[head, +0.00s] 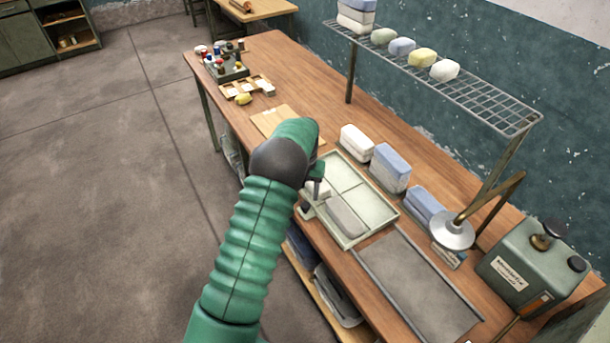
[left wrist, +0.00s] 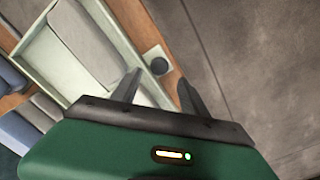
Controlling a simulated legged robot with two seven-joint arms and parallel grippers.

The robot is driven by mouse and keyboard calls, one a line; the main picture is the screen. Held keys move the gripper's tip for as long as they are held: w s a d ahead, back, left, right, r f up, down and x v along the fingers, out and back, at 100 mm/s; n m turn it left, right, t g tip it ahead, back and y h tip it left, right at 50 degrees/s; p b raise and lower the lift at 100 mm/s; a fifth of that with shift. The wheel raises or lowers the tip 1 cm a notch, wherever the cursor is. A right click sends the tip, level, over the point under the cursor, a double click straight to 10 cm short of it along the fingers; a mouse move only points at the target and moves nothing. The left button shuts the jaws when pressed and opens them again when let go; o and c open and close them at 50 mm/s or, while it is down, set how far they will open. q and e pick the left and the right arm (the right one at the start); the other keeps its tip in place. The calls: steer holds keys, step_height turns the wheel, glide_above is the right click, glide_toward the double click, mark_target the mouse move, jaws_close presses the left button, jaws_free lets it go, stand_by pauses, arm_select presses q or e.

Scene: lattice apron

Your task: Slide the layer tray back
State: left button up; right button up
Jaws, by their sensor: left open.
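The layer tray is most likely the pale green divided tray (head: 345,172) on the wooden bench, in the middle of the head view. A grey slab (head: 345,217) lies in its near compartment. The tray also shows in the left wrist view (left wrist: 122,45), with a dark round knob (left wrist: 159,66) at its side. My left gripper (head: 312,192) is at the tray's near-left edge, partly hidden by my arm. In the left wrist view its open fingers (left wrist: 158,89) point toward the knob, one to either side of its line. Contact cannot be told. My right gripper is not in view.
A grey flat tray (head: 418,288) lies right of the layer tray. White and blue blocks (head: 390,166) stand behind it. A wire rack (head: 450,85) overhangs the back, and a green machine (head: 530,265) stands at right. The bench's left front has bare wood.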

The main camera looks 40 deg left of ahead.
arm_select(q)
step_height(320, 180, up, 12)
steer(key=b, duration=0.1)
steer(key=shift+a+f, duration=0.15)
steer(key=shift+a, duration=0.05)
steer(key=shift+d, duration=0.1)
steer(key=s+d+f+m+t, duration=0.1)
steer(key=s+d+f+m, duration=0.1)
steer(key=s+d, duration=0.8)
steer(key=s+d+f+m+t, duration=0.1)
steer(key=s+d+f+m, duration=0.2)
steer(key=s+d, duration=0.7)
steer(key=shift+s+d+f+t, duration=0.3)
steer(key=shift+s+d, duration=0.05)
steer(key=shift+d, duration=0.8)
steer(key=shift+s+d+r, duration=0.1)
steer(key=shift+d, duration=0.2)
